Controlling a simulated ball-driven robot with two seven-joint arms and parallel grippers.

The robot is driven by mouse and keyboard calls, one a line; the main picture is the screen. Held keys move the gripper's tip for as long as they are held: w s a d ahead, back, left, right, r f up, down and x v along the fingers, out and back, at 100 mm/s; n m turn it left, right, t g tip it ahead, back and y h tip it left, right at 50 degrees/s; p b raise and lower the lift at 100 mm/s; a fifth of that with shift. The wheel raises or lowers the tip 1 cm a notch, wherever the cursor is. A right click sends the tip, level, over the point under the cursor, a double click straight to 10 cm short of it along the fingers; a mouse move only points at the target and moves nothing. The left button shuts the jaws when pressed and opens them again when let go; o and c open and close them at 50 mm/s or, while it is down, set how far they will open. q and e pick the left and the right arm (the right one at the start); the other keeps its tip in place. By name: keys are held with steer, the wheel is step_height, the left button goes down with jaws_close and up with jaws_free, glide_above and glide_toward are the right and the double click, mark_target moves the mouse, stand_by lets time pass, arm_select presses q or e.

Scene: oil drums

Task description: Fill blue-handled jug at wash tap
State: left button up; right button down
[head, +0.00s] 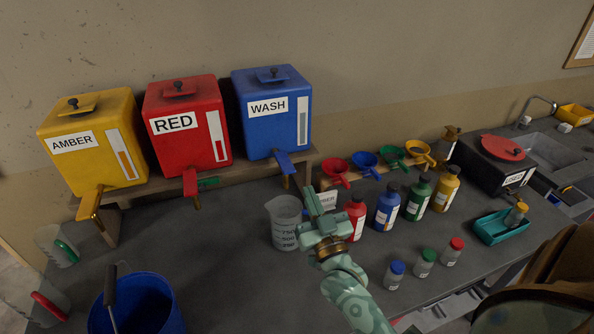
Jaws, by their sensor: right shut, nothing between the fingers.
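A clear measuring jug (284,225) with printed graduations stands upright on the bench, in front of and below the blue WASH tank (271,110). Its handle does not show; my right gripper covers that side. The wash tap's blue lever (284,162) sticks out at the tank's base, above the jug. I cannot make out any liquid in the jug or stream from the tap. My right gripper (315,206) is shut and empty, close against the jug's right side in the picture; I cannot tell whether it touches. My left gripper is out of view.
Yellow AMBER (92,180) and RED (188,150) tanks stand left of WASH on a shelf. Jugs with green (66,250) and red (50,304) handles and a blue bucket (138,305) are at left. Bottles (387,208) crowd the right; bench between bucket and jug is clear.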

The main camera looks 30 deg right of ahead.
mark_target(285, 162)
steer(key=b+x, duration=0.2)
steer(key=x, duration=0.8)
step_height(285, 162, down, 4)
steer(key=b, duration=0.4)
